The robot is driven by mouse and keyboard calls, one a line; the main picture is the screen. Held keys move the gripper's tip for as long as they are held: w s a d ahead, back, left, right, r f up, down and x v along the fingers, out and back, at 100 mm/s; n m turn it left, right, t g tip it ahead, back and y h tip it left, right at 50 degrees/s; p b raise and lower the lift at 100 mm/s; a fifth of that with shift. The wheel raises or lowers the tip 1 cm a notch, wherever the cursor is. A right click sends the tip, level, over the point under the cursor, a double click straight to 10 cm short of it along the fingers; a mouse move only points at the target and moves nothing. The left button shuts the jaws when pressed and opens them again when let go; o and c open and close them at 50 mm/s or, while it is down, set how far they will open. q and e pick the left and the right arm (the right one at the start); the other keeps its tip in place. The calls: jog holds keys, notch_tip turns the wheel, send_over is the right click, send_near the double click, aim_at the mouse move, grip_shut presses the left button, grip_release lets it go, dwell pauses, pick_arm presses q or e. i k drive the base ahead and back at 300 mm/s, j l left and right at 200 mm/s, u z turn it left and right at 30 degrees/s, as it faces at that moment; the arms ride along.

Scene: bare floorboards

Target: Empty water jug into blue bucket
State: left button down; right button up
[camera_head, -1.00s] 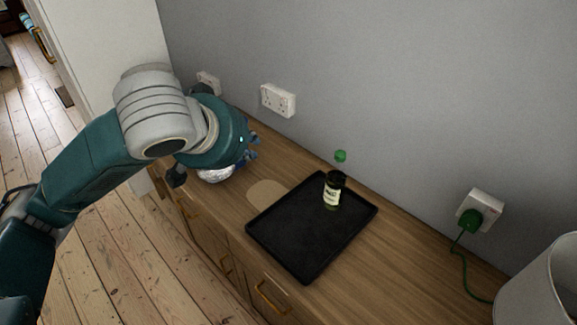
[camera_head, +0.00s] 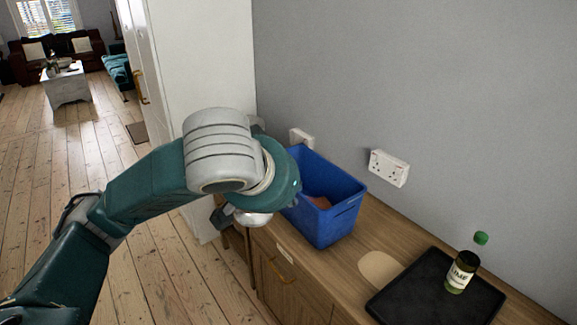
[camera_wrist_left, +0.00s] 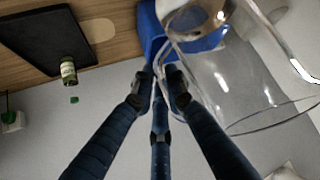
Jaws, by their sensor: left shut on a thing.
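The blue bucket (camera_head: 335,222) stands on the wooden counter against the wall, with something brownish low inside it. In the left wrist view the bucket (camera_wrist_left: 152,30) shows behind the jug. The water jug (camera_wrist_left: 225,85) is clear with a shiny metal end. My left gripper (camera_wrist_left: 162,82) is shut on its handle. In the head view my wrist hides most of the jug; only a silvery rounded part (camera_head: 253,219) shows beneath it, left of the bucket. I cannot tell how much water is in the jug. My right gripper is not in view.
A black tray (camera_head: 415,295) with a dark green bottle (camera_head: 461,271) on it lies right of the bucket. A round tan mat (camera_head: 380,268) lies between. A tall white cabinet (camera_head: 200,60) stands at the counter's left end. Floorboards (camera_head: 160,255) in front are clear.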

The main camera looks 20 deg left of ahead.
aim_at(320, 178)
jog(key=i+j+z, duration=0.1)
jog(key=i+j, duration=0.25)
jog(key=j, duration=0.3)
jog(key=i+j+z, duration=0.15)
jog(key=j, duration=0.15)
jog(key=i+j, duration=0.15)
jog(key=j, duration=0.2)
jog(key=i+z, duration=0.15)
jog(key=i, duration=0.25)
